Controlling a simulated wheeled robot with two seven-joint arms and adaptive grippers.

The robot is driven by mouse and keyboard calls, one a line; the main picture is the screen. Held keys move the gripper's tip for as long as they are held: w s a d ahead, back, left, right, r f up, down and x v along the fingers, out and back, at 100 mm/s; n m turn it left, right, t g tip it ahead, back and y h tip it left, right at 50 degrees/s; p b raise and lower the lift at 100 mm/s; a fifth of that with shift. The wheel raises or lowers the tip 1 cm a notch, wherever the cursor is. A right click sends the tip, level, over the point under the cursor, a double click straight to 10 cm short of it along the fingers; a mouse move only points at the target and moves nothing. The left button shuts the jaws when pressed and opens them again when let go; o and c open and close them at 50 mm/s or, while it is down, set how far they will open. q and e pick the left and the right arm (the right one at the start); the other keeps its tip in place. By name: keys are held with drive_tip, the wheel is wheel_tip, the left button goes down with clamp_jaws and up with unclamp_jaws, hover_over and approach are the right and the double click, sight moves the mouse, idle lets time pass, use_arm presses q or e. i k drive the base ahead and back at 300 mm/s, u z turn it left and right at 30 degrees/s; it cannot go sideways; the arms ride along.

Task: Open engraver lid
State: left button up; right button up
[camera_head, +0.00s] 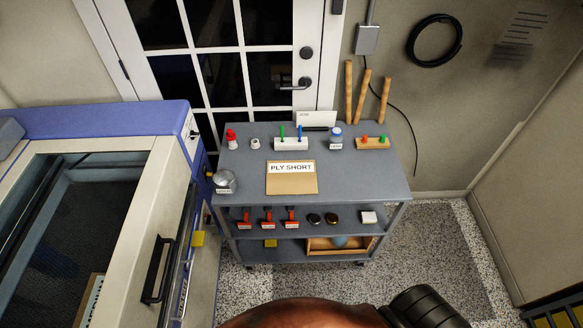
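The engraver (190,131) stands at the left, a blue and cream machine cut off by the left and bottom edges of the view. Its lid (158,178) has a cream frame around a dark window and appears closed. A black bar handle (157,270) is fixed on the lid's front side. Through the window a light board with lettering (89,300) shows partly at the lower left. Neither of my grippers is in view, and nothing touches the handle.
A grey cart (380,185) with bottles, tools and a "PLY SHORT" card (291,177) stands close right of the engraver. Speckled floor (440,240) is open right of the cart.

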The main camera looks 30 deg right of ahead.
sight(132, 292)
drive_tip(key=z, duration=0.05)
drive_tip(key=k, duration=1.2)
drive_tip(key=u, duration=0.65)
drive_tip(key=i, duration=0.5)
drive_tip(key=u, duration=0.15)
